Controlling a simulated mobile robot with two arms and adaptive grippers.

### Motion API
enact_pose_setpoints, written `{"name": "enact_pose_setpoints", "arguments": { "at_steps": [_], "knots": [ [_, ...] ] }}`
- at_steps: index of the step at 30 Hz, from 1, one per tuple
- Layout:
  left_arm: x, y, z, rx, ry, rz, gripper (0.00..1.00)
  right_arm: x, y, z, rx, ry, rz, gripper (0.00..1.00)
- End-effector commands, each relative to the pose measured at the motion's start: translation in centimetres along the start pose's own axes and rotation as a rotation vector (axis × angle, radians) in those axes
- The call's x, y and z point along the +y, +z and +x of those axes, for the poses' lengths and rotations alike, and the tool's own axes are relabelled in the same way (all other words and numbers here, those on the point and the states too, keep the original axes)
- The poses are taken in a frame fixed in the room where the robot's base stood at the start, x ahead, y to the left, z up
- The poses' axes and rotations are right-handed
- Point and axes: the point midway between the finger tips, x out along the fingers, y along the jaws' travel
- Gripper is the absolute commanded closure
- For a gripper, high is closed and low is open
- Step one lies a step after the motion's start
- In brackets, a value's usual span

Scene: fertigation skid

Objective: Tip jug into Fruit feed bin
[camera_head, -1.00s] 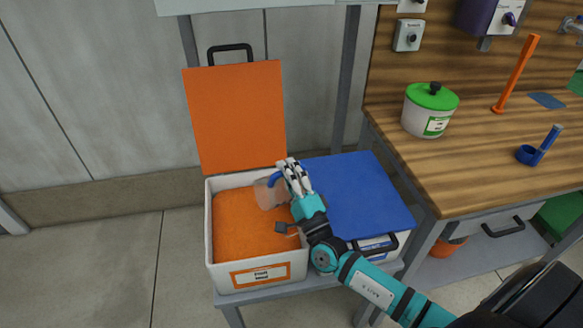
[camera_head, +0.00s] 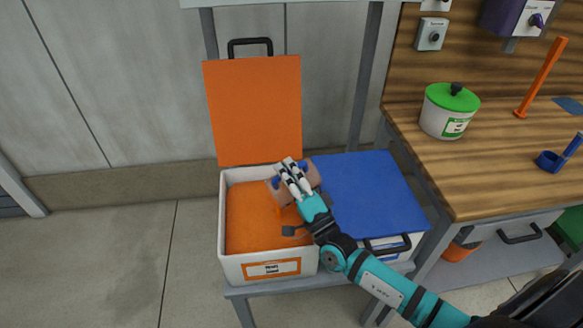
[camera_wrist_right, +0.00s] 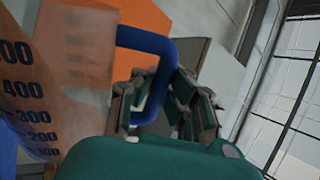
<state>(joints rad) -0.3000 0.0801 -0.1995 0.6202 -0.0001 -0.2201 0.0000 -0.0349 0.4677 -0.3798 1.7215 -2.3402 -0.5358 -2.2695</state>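The jug (camera_head: 313,173) is clear, brownish-tinted and tilted, with blue parts. My right gripper (camera_head: 288,176) partly hides it over the right rear of the open white bin (camera_head: 227,240). The bin holds orange material (camera_head: 250,222) and has an orange-framed front label, too small to read surely. My left gripper is not in view.
The orange lid (camera_head: 255,110) stands open behind the bin. A bin with a blue lid (camera_head: 375,190) stands close on the right. The wooden bench (camera_head: 480,170) holds a green-lidded tub (camera_head: 447,112) and a blue scoop (camera_head: 552,160). The floor at left is clear.

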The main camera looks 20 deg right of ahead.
Motion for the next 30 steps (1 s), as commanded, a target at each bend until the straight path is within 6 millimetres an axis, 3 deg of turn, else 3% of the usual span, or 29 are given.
{"name": "enact_pose_setpoints", "arguments": {
  "at_steps": [30],
  "knots": [
    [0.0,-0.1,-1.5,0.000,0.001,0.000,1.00,-1.1,4.4,0.5,-0.164,0.002,-0.339,1.00]
  ]
}}
